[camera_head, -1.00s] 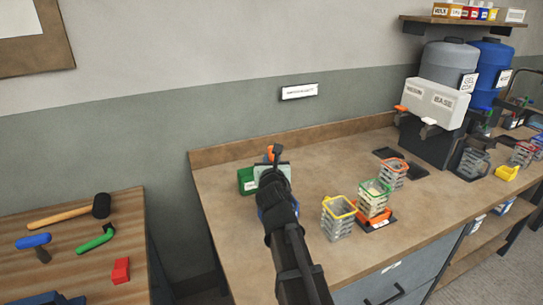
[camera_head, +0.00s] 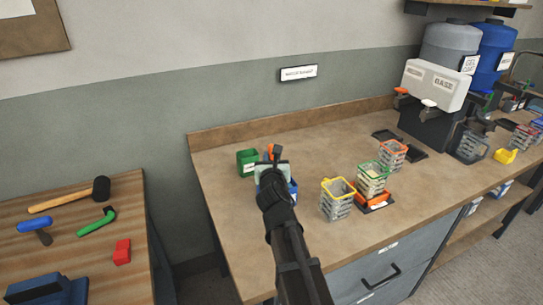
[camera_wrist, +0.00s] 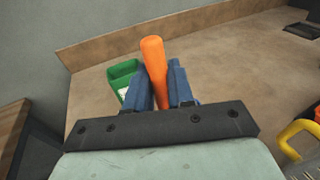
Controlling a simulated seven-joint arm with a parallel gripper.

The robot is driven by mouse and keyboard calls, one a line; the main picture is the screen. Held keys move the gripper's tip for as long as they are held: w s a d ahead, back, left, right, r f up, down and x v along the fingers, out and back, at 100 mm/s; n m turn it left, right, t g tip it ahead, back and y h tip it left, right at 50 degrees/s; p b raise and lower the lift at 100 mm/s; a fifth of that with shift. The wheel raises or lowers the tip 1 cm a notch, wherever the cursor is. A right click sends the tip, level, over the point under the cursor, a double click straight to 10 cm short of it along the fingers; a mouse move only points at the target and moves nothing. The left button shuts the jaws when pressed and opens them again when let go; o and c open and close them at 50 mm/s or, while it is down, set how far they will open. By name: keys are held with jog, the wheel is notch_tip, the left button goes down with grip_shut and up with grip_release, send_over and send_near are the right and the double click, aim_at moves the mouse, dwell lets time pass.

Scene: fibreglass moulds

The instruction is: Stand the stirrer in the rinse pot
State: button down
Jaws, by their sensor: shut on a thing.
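My gripper (camera_wrist: 158,92) is shut on the orange handle (camera_wrist: 154,60) of what looks like the stirrer, seen between the blue fingers in the wrist view. The stirrer's lower part is hidden. In the head view my gripper (camera_head: 268,158) is over the left part of the bench. I cannot tell which pot is the rinse pot, or whether the stirrer is inside one.
Wire baskets with yellow (camera_head: 338,199), green (camera_head: 373,180) and orange (camera_head: 392,156) rims stand to the right. A white dispenser box (camera_head: 434,84) and drums are farther right. A side table (camera_head: 75,205) with hammers is left. Bench between the pots and baskets is clear.

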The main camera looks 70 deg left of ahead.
dwell(0.3)
jog(key=c, duration=0.9)
grip_release()
jog(key=shift+d, duration=0.1)
jog(key=v, duration=1.3)
jog(key=shift+d, duration=0.25)
jog(key=shift+s+f, duration=0.1)
